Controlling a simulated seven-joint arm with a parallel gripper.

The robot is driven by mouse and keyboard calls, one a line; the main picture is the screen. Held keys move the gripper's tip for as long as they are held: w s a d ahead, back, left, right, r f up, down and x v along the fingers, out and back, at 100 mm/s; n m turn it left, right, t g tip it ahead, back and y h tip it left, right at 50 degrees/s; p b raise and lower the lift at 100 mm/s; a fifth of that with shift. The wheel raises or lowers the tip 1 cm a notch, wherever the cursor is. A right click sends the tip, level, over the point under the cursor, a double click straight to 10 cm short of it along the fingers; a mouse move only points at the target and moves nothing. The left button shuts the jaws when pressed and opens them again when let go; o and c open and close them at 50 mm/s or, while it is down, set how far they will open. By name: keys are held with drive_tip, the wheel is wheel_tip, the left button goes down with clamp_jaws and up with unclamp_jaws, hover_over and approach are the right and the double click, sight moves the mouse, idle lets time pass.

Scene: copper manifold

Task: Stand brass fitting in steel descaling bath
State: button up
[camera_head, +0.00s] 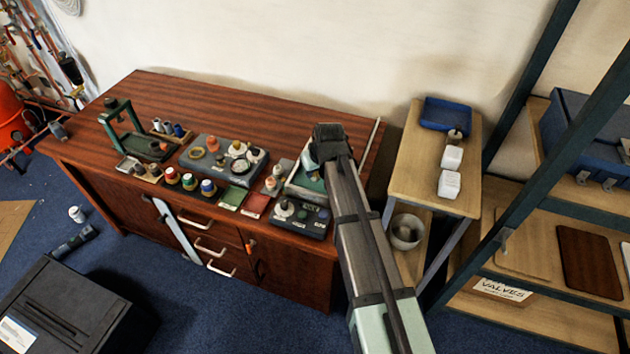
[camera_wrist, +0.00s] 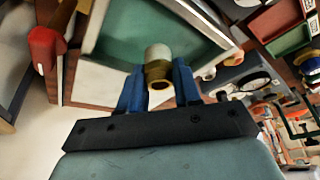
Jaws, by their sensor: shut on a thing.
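The brass fitting (camera_wrist: 158,72), a short yellowish cylinder with a paler far end, is between the blue fingers of my gripper (camera_wrist: 157,84) in the wrist view. My gripper is shut on it. A pale-walled rectangular tray (camera_wrist: 100,85) with a green inside, which looks like the steel descaling bath, lies beyond the fitting in that view. In the head view my gripper (camera_head: 331,145) is over the right end of the wooden bench, at this tray (camera_head: 302,194), and hides part of it. The fitting's height above the tray is unclear.
Several small fittings and jars stand on grey trays (camera_head: 222,157) left of the tray. A green stand (camera_head: 120,125) is farther left. A side table (camera_head: 415,165) with a blue tray (camera_head: 445,114) and white blocks stands right of the bench. A red thing (camera_wrist: 46,50) is near the tray.

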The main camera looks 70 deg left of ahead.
sight(315, 180)
drive_tip(key=shift+f, duration=2.5)
drive_tip(key=shift+f, duration=0.15)
drive_tip(key=o, duration=0.8)
drive_tip(key=v, duration=1.2)
